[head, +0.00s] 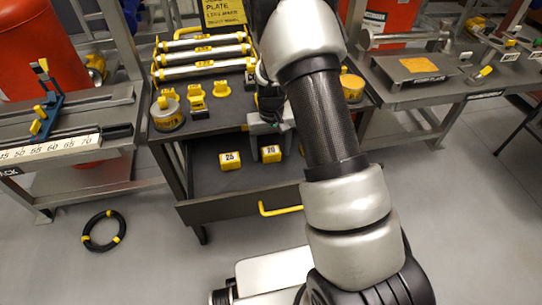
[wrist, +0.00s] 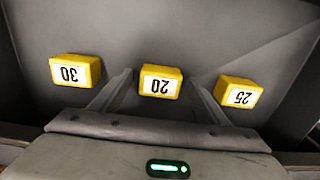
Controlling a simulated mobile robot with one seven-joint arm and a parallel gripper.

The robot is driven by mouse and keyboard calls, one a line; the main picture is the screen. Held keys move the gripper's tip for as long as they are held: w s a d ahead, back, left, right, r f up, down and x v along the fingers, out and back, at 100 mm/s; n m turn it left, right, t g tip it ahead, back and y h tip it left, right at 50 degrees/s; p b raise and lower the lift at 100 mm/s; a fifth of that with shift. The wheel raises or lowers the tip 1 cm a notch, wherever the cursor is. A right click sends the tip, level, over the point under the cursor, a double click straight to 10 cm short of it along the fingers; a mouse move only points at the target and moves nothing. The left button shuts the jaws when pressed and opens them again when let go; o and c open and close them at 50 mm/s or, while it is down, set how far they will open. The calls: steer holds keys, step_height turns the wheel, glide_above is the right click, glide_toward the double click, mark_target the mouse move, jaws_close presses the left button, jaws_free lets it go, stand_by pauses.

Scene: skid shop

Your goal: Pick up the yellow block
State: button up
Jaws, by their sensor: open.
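In the wrist view, the 20 block (wrist: 160,82) appears between the two fingers of my gripper (wrist: 164,84), which is open and empty. The 30 block (wrist: 75,70) is outside the left finger and the 25 block (wrist: 239,93) outside the right finger. In the head view, the 25 block (head: 231,161) and the 20 block (head: 271,154) show. My gripper (head: 269,133) is just above the 20 block there, its fingers hard to make out.
Benches stand left and right. A yellow handle (head: 281,210) sticks out of the cart's front. A black cable coil (head: 104,231) lies on the floor.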

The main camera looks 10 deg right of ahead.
steer(key=shift+f, duration=0.15)
steer(key=shift+c, duration=0.5)
steer(key=c, duration=1.1)
